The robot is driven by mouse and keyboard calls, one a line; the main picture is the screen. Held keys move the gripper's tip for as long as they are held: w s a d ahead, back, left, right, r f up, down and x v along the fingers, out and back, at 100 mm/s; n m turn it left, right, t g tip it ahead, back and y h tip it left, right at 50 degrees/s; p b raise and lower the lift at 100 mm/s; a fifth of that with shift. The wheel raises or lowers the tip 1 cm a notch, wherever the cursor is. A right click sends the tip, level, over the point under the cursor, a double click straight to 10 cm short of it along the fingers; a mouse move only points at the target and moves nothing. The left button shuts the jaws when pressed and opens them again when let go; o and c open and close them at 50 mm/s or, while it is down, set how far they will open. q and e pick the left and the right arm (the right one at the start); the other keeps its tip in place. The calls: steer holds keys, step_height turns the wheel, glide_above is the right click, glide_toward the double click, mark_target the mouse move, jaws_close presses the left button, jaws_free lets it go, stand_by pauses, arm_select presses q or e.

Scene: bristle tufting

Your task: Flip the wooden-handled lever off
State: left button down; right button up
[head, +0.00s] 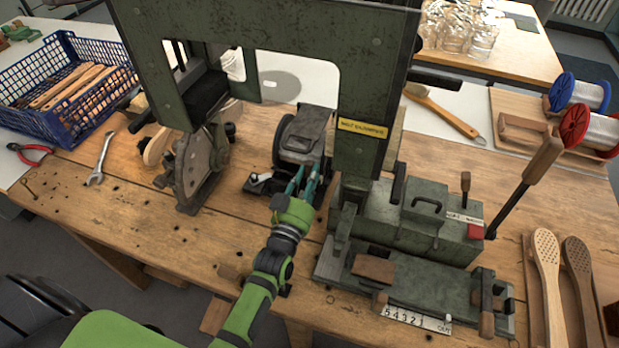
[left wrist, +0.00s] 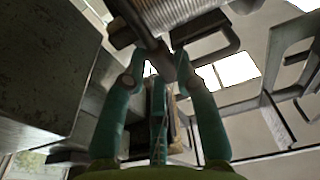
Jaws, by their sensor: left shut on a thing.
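The large lever on the machine's right side has a brown wooden handle (head: 544,158) and a dark shaft; it leans up and to the right. A smaller lever with a wooden knob (head: 466,182) stands on the green machine box. My left gripper (head: 303,176) is at the dark motor-like unit (head: 305,130), left of the machine's column and well apart from the large lever. In the left wrist view its teal fingers (left wrist: 168,65) close about a dark bar (left wrist: 186,70); which part this bar belongs to is unclear. My right gripper is not in view.
The green machine frame (head: 362,120) stands between my left gripper and the large lever. A blue crate (head: 75,125), a wrench (head: 99,160) and red pliers (head: 30,153) are at the left. Wire spools (head: 600,132) and brush bodies (head: 549,270) are at the right. The front-left bench is mostly clear.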

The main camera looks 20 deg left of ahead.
arm_select(q)
steer(key=c, duration=0.9)
jaws_free()
steer(key=shift+c, duration=0.2)
steer(key=s, duration=0.7)
steer(key=shift+s+f, duration=0.25)
steer(key=shift+f, duration=0.2)
